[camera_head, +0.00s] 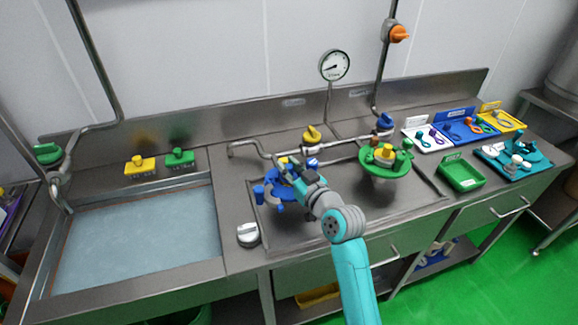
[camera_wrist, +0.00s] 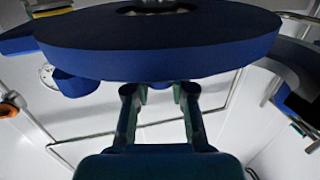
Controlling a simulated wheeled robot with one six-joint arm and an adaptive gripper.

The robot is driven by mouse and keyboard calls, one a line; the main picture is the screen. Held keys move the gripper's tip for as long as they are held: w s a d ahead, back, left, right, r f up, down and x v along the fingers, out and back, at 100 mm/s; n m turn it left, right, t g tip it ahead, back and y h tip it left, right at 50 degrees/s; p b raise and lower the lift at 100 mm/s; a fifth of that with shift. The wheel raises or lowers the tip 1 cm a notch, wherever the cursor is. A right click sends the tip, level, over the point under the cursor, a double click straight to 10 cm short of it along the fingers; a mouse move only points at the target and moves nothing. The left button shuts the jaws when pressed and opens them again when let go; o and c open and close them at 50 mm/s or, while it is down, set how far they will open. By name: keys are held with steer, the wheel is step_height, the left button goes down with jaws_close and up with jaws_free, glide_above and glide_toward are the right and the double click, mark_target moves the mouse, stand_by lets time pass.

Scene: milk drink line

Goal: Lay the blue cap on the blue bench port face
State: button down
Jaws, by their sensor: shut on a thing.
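My gripper (camera_head: 300,178) is over the blue cluster on the bench in the head view. A blue round stand (camera_head: 275,196) with several blue parts lies under and left of my gripper. The bench port with a blue top (camera_head: 385,122) stands at the back, behind the green stand.
The green round stand (camera_head: 372,167) is right of my arm. A yellow-topped valve (camera_head: 312,135) and a gauge (camera_head: 334,65) stand behind. A sink (camera_head: 135,240) fills the left. Trays (camera_head: 462,176) line the right.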

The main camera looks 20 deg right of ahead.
steer(key=shift+f, duration=0.25)
steer(key=c, duration=0.9)
jaws_free()
steer(key=v, duration=1.2)
